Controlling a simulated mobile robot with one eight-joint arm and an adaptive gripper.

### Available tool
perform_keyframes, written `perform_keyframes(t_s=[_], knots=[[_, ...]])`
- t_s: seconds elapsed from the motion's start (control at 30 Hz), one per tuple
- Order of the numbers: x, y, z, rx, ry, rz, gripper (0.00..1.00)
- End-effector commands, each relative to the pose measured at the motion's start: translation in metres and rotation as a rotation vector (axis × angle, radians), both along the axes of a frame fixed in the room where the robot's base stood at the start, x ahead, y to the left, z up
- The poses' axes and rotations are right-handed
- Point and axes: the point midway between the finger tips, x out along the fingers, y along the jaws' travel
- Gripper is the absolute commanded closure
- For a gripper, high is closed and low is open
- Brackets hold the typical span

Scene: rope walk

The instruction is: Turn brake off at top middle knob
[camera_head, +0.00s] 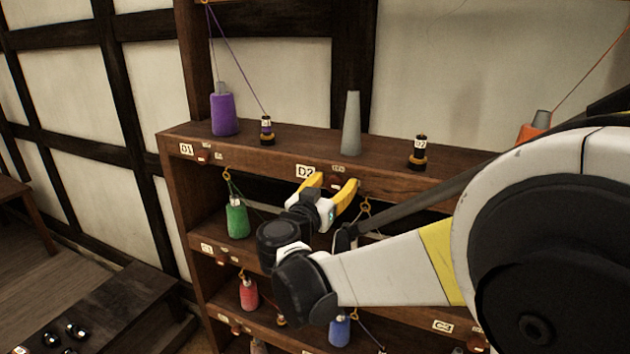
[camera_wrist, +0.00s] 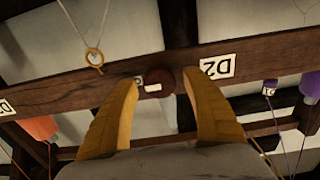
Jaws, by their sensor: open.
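The top middle knob is a small dark red round knob (camera_head: 334,183) on the front edge of the top shelf, just right of the D2 label (camera_head: 306,171). In the wrist view, which is upside down, the knob (camera_wrist: 164,80) shows between my fingertips, with the D2 label (camera_wrist: 217,67) beside it. My gripper (camera_head: 336,185) has yellow fingers, open on either side of the knob. I cannot tell whether they touch it. Small white plates (camera_wrist: 152,87) by the knob are partly hidden by one finger, and their writing is too small to read.
On the wooden rack's top (camera_head: 300,143) stand a purple cone (camera_head: 223,112), a grey cone (camera_head: 351,124) and small dark spools (camera_head: 418,152). A green bobbin (camera_head: 237,219) hangs below left. Thin threads run up from the rack. My arm covers the right side.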

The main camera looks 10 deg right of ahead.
Motion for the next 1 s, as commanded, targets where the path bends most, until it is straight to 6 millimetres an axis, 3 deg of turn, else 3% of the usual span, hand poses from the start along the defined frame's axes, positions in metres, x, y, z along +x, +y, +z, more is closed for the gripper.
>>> perform_keyframes(t_s=[0.23, 0.27, 0.4, 0.43, 1.0], knots=[[0.0007, -0.0005, -0.0001, 0.0, 0.0, 0.0, 0.43], [0.0007, -0.0005, -0.0001, 0.0, 0.0, 0.0, 0.47], [0.0006, -0.0005, -0.0001, 0.0, 0.0, 0.0, 0.9], [0.0006, -0.0005, -0.0001, 0.0, 0.0, 0.0, 0.94], [0.0008, -0.0001, -0.0011, -0.091, 0.066, 0.0, 0.95]])
